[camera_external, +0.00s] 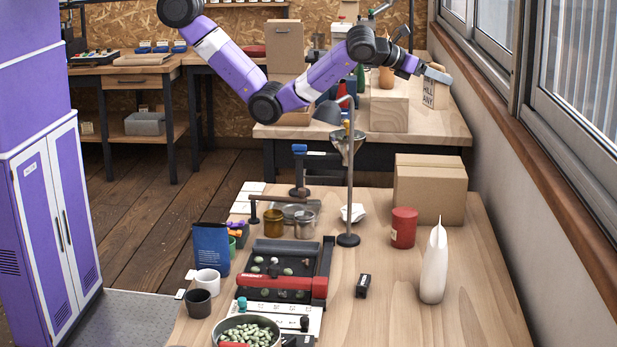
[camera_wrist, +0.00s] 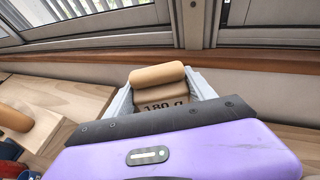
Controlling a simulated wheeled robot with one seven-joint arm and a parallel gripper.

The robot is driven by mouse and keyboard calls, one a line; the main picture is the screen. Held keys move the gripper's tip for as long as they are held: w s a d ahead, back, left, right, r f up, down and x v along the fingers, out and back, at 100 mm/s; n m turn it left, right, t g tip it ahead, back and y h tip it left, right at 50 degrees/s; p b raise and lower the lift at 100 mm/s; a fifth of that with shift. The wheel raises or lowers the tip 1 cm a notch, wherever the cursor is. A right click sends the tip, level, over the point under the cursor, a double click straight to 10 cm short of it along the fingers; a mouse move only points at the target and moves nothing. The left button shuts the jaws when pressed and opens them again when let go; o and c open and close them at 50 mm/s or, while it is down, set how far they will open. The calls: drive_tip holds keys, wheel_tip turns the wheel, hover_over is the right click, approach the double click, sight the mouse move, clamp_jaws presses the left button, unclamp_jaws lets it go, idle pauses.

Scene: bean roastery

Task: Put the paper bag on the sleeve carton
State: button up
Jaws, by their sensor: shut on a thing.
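My gripper (camera_external: 424,71) is shut on the top of a tan paper bag (camera_external: 431,94) with dark lettering, upright at the right end of the back table. I cannot tell whether the bag's bottom touches the table. In the wrist view, the bag's rolled top (camera_wrist: 157,76) and the print "180 g" show between the grey fingers of my gripper (camera_wrist: 163,92); the lower bag is hidden. A plain tan box (camera_external: 387,110) stands on the back table left of the bag. A larger taped cardboard box (camera_external: 430,190) stands on the front table. Neither box shows a readable label.
The window wall (camera_external: 545,140) runs close along the right of both tables. A metal stand with a funnel (camera_external: 347,150), a red can (camera_external: 403,228) and a white bottle (camera_external: 434,265) stand on the front table. Its front right is clear.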

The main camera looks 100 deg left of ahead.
wheel_tip(320, 180, down, 17)
drive_tip(key=shift+r, duration=0.1)
idle(0.4)
drive_tip(key=shift+f, duration=0.25)
drive_tip(key=o, duration=1.6)
drive_tip(key=shift+c, duration=0.2)
drive_tip(key=shift+r, duration=0.15)
drive_tip(key=v, duration=1.2)
drive_tip(key=shift+r, duration=0.1)
